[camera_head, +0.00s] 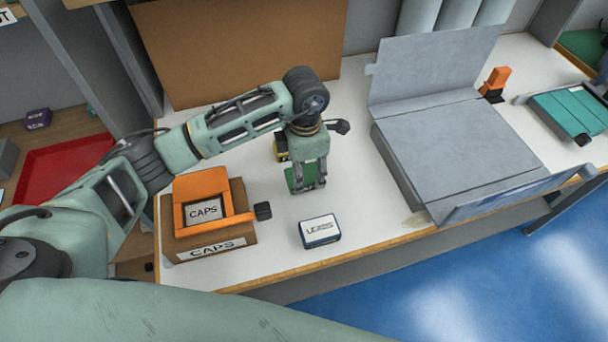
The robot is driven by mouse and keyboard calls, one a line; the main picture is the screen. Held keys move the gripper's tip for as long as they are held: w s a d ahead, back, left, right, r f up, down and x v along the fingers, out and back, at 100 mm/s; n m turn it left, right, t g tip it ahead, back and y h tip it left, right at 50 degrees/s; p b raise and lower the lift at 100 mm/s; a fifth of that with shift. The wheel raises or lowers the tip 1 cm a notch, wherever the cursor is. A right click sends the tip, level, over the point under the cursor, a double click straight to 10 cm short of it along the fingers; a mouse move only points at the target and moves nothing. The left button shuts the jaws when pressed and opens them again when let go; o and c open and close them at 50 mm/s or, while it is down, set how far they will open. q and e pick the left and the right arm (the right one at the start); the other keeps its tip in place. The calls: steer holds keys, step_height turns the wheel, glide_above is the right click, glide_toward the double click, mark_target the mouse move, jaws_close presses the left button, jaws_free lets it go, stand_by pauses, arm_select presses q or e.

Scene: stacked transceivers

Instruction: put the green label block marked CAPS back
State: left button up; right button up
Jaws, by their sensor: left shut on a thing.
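My left gripper (309,187) is over the white table, its fingers pointing down. It is shut on a green block (294,179), which is partly hidden by the fingers. No marking can be read on the green block from here. To the left of the gripper stands a cardboard box (240,232) with CAPS on its front. An orange bin (203,184) with its own CAPS label (204,211) sits in or on that box. My right gripper is not in view.
A dark blue block (320,240) with a white, lettered top lies near the front edge. A yellow and black item (281,148) is partly hidden behind the gripper. A large grey open case (455,150) fills the table's right. A red tray (62,172) lies at far left.

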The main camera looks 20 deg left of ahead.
mark_target(304, 180)
arm_select(q)
steer(key=shift+w+a+f, duration=0.2)
steer(key=shift+w+f, duration=0.05)
steer(key=shift+f, duration=0.1)
step_height(304, 180, down, 3)
steer(key=shift+f+p, duration=0.1)
steer(key=shift+p, duration=0.6)
steer(key=shift+f, duration=0.4)
steer(key=o, duration=1.2)
steer(key=shift+o, duration=0.2)
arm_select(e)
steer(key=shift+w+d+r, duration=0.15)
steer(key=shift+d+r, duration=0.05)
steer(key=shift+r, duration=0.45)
